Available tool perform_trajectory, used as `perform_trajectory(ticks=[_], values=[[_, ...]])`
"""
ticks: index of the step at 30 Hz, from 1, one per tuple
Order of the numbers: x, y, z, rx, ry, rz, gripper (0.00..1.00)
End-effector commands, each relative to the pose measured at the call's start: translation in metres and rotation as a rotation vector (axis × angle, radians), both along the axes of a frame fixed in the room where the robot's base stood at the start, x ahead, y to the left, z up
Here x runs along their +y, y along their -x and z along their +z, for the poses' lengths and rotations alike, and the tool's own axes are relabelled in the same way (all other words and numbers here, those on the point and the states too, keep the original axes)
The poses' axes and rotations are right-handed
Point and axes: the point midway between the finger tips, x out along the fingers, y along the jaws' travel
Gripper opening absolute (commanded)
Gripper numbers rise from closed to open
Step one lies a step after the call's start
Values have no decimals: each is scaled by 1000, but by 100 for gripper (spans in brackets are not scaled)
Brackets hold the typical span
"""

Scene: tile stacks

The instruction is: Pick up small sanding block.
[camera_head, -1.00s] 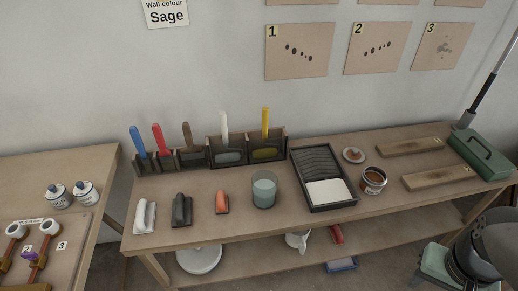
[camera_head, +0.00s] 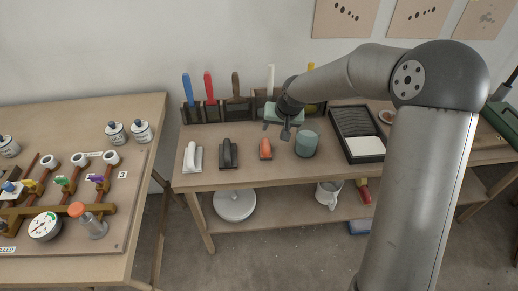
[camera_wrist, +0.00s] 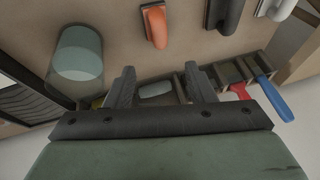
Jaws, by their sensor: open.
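The small block with an orange top (camera_head: 265,148) stands on the bench, the smallest of three handled tools in a row. It also shows at the top of the wrist view (camera_wrist: 155,25). My gripper (camera_head: 283,135) is above the bench, up and to the right of the orange block in the head view, near the rear holders. In the wrist view its two dark fingers (camera_wrist: 162,88) are apart with nothing held between them. The gripper is not touching the orange block.
A black-handled tool (camera_head: 228,153) and a white-handled tool (camera_head: 192,156) stand left of the orange block. A glass of grey-green liquid (camera_head: 306,144) stands close on its right. Holders with upright coloured tools (camera_head: 209,109) line the back. A paint tray (camera_head: 366,147) lies farther right.

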Motion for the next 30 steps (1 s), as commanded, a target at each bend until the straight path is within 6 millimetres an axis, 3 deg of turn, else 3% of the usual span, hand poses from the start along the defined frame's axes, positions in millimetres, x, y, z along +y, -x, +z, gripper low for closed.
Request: perform_trajectory(ticks=[3,9,17,25,30], values=[[8,-8,-26,4,-1,4,50],[15,-22,-59,4,1,2,50],[19,-28,-76,3,2,1,50],[28,-40,-112,2,2,2,50],[29,-43,-119,1,1,1,50]])
